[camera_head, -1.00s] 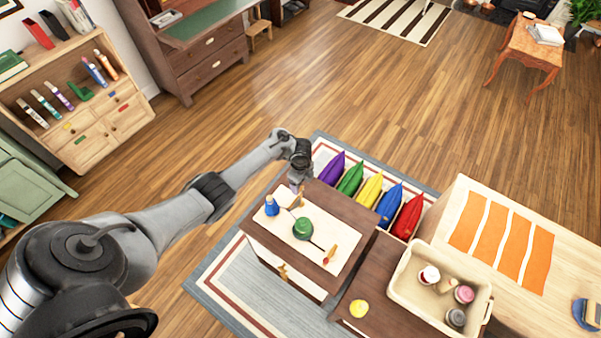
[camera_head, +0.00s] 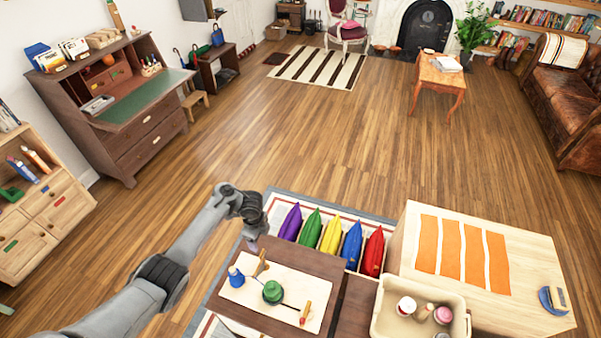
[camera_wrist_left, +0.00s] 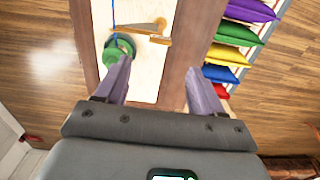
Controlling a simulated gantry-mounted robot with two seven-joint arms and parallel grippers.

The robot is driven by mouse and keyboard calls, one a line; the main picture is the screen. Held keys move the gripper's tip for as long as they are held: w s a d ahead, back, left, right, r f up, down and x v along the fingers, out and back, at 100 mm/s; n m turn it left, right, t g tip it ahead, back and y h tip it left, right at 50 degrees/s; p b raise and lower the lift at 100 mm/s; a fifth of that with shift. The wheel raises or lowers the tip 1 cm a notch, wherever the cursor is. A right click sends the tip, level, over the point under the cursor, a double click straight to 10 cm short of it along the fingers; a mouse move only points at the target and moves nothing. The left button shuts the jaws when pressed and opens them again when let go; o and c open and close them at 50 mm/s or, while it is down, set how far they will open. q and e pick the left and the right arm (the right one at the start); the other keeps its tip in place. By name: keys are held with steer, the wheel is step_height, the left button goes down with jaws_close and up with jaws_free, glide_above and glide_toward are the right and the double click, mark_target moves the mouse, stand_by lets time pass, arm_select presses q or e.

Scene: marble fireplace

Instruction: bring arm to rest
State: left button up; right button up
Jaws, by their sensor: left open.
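My left arm comes in from the left in the head view. Its gripper (camera_head: 254,243) hangs over the far left corner of a small dark-topped table (camera_head: 325,263). In the left wrist view the two fingers of the left gripper (camera_wrist_left: 161,76) are spread apart with nothing between them. Below them lie the white board (camera_wrist_left: 150,76) and a green round item (camera_wrist_left: 117,50), apart from the fingers. My right gripper is not in view.
A row of coloured cushions (camera_head: 331,236) lies behind the table. A beige bin (camera_head: 375,325) with several jars stands at the right, near a light wooden chest (camera_head: 540,262) with orange strips. A brown desk (camera_head: 145,118) stands at the far left. Open wood floor (camera_head: 320,150) lies beyond.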

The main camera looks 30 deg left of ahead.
arm_select(q)
steer(key=s+d+f+g+p, duration=0.1)
steer(key=s+d+f+p, duration=0.15)
steer(key=s+f, duration=0.45)
steer(key=s+d+f+g+p, duration=0.1)
steer(key=s+d+f+g, duration=0.2)
steer(key=s, duration=0.8)
steer(key=s+d+r+t+p, duration=0.2)
steer(key=s+d+p, duration=0.1)
steer(key=s+d, duration=0.6)
steer(key=w+d+r+n+t, duration=0.1)
steer(key=r+n, duration=0.3)
steer(key=r, duration=0.6)
steer(key=w+d+r+n+t+p, duration=0.1)
steer(key=d+r+n+t, duration=0.2)
steer(key=r, duration=0.7)
steer(key=w+d+r+n+t, duration=0.1)
steer(key=d+r+n, duration=0.1)
steer(key=r+n, duration=0.4)
step_height(320, 180, up, 4)
steer(key=shift+d+r+t+p, duration=0.1)
steer(key=shift+d+t+p, duration=0.15)
steer(key=shift+t+p, duration=0.15)
